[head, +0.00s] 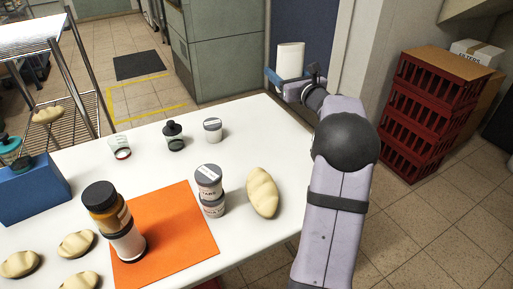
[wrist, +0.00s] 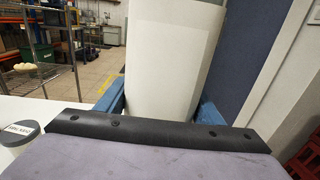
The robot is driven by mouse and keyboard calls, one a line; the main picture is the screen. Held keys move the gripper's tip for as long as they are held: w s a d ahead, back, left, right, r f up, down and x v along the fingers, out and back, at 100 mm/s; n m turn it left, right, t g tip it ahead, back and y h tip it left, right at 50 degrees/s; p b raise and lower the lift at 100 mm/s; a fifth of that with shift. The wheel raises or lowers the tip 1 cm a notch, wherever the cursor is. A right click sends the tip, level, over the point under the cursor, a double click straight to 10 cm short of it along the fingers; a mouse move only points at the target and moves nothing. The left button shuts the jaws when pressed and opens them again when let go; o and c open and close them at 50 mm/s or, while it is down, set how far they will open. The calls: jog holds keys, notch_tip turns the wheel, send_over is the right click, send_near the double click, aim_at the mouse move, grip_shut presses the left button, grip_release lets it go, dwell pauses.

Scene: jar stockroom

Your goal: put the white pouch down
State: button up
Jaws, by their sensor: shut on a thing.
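The white pouch (head: 290,60) is held upright in the air beyond the table's far right edge, in front of a dark blue panel. My gripper (head: 287,80), with blue fingers, is shut on it. In the wrist view the pouch (wrist: 172,65) fills the middle, with a blue finger on each side of its lower part. Its bottom end is hidden behind the gripper body in the wrist view.
The white table (head: 255,135) holds an orange mat (head: 190,245) with stacked jars, a bread loaf (head: 262,192), a grey-lidded tub (head: 212,130), a dark bottle (head: 173,135) and a blue box (head: 35,190). Red crates (head: 435,110) stand right. The table's far right corner is clear.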

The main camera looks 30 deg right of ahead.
jog(key=s+a+f+n+g+y, duration=0.1)
jog(key=s+a+f+n+y, duration=0.15)
jog(key=a+n+y, duration=0.4)
jog(key=s+a+f+n+g+y, duration=0.15)
jog(key=s+a+y, duration=0.25)
jog(key=a, duration=0.6)
jog(key=shift+m, duration=0.5)
jog(key=shift+w+d+f, duration=0.1)
jog(key=shift+f, duration=2.3)
jog(key=shift+w+d+f, duration=0.1)
jog(key=shift+f, duration=2.25)
jog(key=shift+f+b, duration=0.2)
jog(key=shift+b, duration=0.35)
jog(key=o, duration=1)
jog(key=shift+a, duration=0.1)
jog(key=shift+o, duration=0.2)
jog(key=shift+r, duration=0.1)
jog(key=shift+r+p, duration=0.15)
jog(key=shift+p, duration=0.2)
jog(key=b+v, duration=0.1)
jog(key=v, duration=1.1)
